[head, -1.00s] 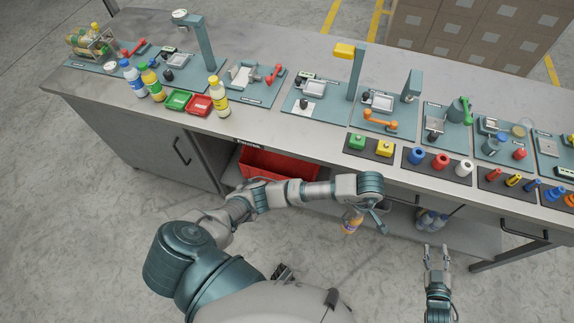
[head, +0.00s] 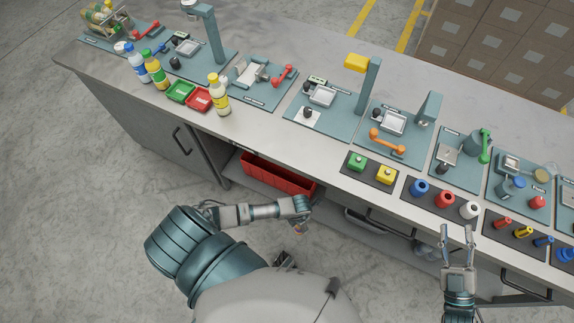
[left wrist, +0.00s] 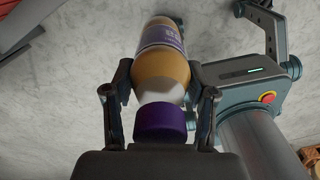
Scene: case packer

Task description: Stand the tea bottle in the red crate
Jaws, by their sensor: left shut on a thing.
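The red crate (head: 279,178) sits on the shelf under the counter, in front of and to the left of my middle. My left gripper (head: 301,229) is near the floor side of the shelf, just below and right of the crate in the head view. In the left wrist view the left gripper (left wrist: 160,100) is shut on the tea bottle (left wrist: 163,65), which has amber contents, a purple label and a purple cap. The fingers hold it near its shoulder. In the head view the arm mostly hides the bottle. My right gripper (head: 458,240) is open and empty by the counter's front edge.
The counter (head: 270,122) overhangs the shelf and crate. A cabinet with a handle (head: 181,141) is left of the crate opening. The floor in front is clear.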

